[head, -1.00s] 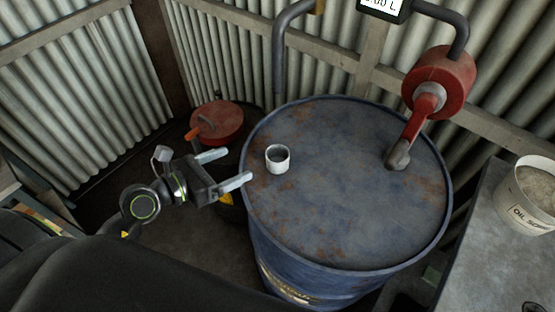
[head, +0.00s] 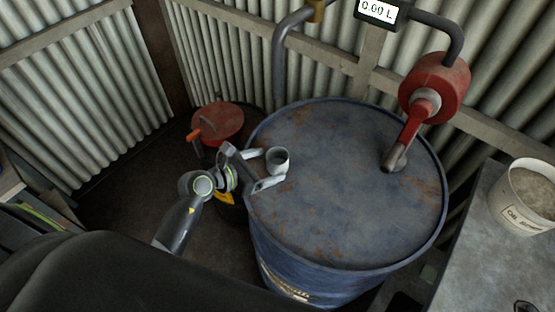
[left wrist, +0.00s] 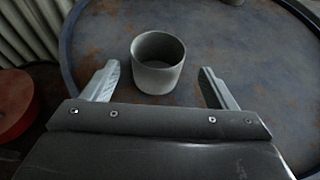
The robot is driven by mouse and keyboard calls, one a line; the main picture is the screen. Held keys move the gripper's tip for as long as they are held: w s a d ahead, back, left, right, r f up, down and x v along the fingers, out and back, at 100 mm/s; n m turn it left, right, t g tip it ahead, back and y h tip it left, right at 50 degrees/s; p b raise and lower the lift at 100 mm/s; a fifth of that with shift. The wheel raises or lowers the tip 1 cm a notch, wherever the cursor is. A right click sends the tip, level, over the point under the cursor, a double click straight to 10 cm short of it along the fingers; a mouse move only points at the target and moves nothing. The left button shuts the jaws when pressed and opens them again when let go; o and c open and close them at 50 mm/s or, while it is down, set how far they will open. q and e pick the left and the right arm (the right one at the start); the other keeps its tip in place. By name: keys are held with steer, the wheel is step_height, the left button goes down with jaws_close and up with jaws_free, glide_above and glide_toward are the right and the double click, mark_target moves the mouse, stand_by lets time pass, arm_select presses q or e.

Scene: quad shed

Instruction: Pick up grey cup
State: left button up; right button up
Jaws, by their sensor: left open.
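The grey cup (head: 278,161) stands upright near the left edge of the blue drum's top (head: 340,200). It is pale grey and looks empty. My left gripper (head: 272,168) is open at the drum's left rim, its fingertips close to the cup. In the left wrist view the cup (left wrist: 158,64) is centred ahead of the open jaws (left wrist: 160,82), with one finger on each side and a gap to both. The cup's lower part lies roughly level with the fingertips. My right gripper is not in view.
A red hand pump (head: 433,90) with a nozzle rests on the drum's far right. A red can (head: 218,122) stands on the floor left of the drum. A bucket (head: 528,195) sits on a grey bench (head: 480,250) at right. Corrugated walls close in the back.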

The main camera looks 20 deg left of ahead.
mark_target(285, 157)
arm_select(q)
steer(key=shift+w+r+p+x, duration=0.15)
steer(key=shift+p+x, duration=0.3)
steer(key=shift+x, duration=0.85)
steer(key=shift+w+r+p+x, duration=0.15)
steer(key=shift+p+x, duration=0.25)
steer(key=shift+x, duration=0.95)
steer(key=shift+w+d+f, duration=0.1)
steer(key=shift+w+f, duration=0.1)
steer(key=shift+c, duration=0.4)
steer(key=c, duration=1)
